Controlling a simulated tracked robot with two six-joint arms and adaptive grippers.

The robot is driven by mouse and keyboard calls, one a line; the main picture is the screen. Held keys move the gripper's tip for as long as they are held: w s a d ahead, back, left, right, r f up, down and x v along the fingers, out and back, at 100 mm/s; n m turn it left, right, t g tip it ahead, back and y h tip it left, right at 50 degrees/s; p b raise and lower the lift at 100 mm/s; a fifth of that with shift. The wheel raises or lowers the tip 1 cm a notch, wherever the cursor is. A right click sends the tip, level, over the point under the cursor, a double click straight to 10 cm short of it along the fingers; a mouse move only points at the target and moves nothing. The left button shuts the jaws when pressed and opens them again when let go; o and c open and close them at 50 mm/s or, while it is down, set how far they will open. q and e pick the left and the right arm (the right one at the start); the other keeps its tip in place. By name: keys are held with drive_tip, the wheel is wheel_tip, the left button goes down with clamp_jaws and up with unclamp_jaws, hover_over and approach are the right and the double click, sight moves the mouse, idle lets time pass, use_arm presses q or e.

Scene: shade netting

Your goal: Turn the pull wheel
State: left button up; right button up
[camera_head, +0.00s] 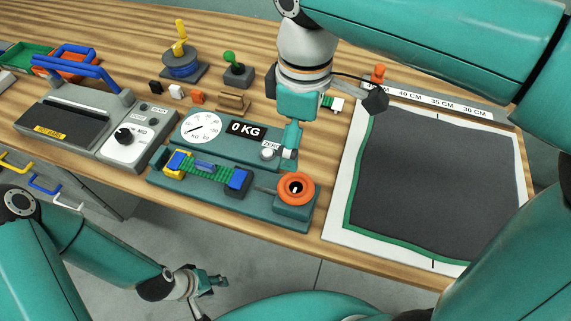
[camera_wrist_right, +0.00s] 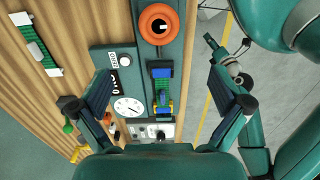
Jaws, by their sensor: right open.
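The pull wheel is an orange ring (camera_head: 296,187) with a dark centre, on the right end of a teal tester (camera_head: 243,200); the right wrist view shows the wheel (camera_wrist_right: 160,24) at top centre. A green netting strip (camera_head: 205,171) lies between two blue clamps on the tester. My right gripper (camera_wrist_right: 160,76) is open and empty, its fingers apart on both sides of the tester in its wrist view. In the head view it hangs above the tester, behind the wheel, not touching it. My left gripper (camera_head: 212,284) is low, in front of the bench, away from the wheel; its jaw opening is unclear.
A white dial (camera_head: 205,127) and a 0 KG display (camera_head: 245,130) stand behind the clamps. A grey sealer (camera_head: 70,115) is at left. A dark netting sheet (camera_head: 430,185) lies on a white board at right. Small tools and a green-white strip (camera_wrist_right: 40,47) lie behind.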

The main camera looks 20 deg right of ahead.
sight(296, 186)
wheel_tip(296, 186, down, 17)
drive_tip(key=shift+w+r+b, duration=0.15)
drive_tip(key=shift+r+b, duration=0.05)
drive_tip(key=shift+b, duration=0.45)
drive_tip(key=shift+c, duration=0.2)
